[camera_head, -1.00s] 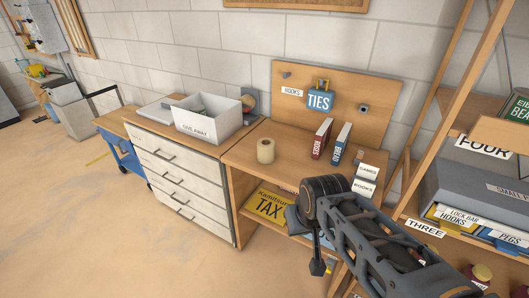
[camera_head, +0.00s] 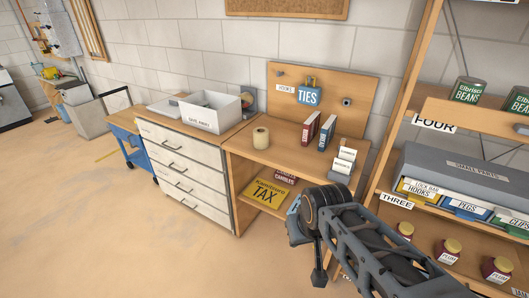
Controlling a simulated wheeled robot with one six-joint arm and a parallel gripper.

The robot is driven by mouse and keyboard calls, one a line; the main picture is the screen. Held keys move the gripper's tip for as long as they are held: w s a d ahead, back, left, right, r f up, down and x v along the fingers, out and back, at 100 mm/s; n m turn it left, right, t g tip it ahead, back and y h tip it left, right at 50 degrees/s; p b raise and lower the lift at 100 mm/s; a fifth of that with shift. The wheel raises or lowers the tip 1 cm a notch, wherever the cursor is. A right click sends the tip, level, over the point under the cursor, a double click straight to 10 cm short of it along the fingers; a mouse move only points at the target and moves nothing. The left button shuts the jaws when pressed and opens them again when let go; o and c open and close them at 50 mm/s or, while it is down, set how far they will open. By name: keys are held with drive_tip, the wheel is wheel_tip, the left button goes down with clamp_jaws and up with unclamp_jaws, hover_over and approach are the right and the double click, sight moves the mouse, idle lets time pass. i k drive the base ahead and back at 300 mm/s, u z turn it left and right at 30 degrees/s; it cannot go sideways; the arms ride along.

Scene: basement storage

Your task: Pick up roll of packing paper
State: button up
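My arm comes in from the lower right, in front of the desk. Its dark end, where my gripper (camera_head: 318,277) seems to be, hangs low, below the desk top and to the right of the roll. The fingers cannot be made out, and nothing is seen held.
Red and blue books (camera_head: 318,131) stand right of the roll, with a small card holder (camera_head: 343,165) beyond. A white give-away box (camera_head: 210,112) sits on the drawer cabinet (camera_head: 183,172). A loaded shelf rack (camera_head: 410,116) stands at right. Floor (camera_head: 120,240) at left is clear.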

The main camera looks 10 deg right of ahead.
sight(260, 134)
drive_tip(key=z, duration=0.25)
drive_tip(key=k, duration=0.45)
drive_tip(key=u, duration=1.6)
drive_tip(key=i, duration=1.7)
drive_tip(key=z, duration=0.9)
drive_tip(key=i, duration=0.8)
drive_tip(key=z, duration=0.95)
